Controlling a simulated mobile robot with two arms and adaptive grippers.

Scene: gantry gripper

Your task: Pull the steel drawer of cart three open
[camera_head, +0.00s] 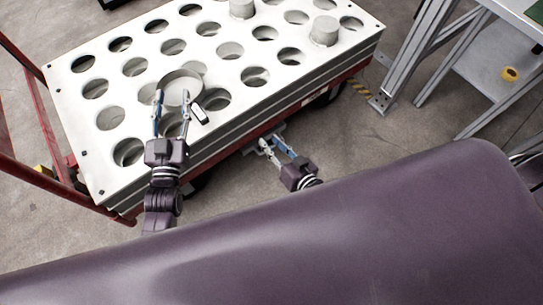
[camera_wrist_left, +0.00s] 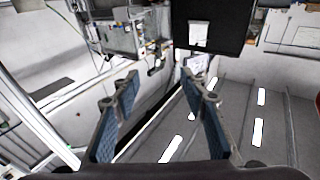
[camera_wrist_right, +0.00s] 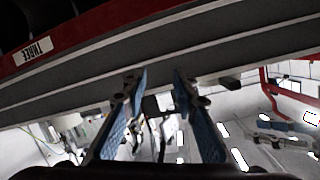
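The cart (camera_head: 190,135) has a white top with several round holes and a red frame. In the right wrist view, an upside-down label reading THREE (camera_wrist_right: 32,51) is on its red rail (camera_wrist_right: 95,30). Grey horizontal bands (camera_wrist_right: 75,83) run beside the rail; I cannot tell which is the drawer front. My right gripper (camera_head: 271,143) is open beside the cart's near long side. In its wrist view, the fingertips (camera_wrist_right: 160,77) are close to the lower grey band, and I cannot tell whether they touch. My left gripper (camera_head: 172,108) is open and appears above the cart top; its fingers also show in the left wrist view (camera_wrist_left: 166,88).
A shallow round dish-like part (camera_head: 181,86) and two cylinders (camera_head: 325,31) (camera_head: 242,8) are on the cart top. A metal frame table (camera_head: 425,55) stands at the right. Grey floor (camera_head: 345,135) is clear between cart and table.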

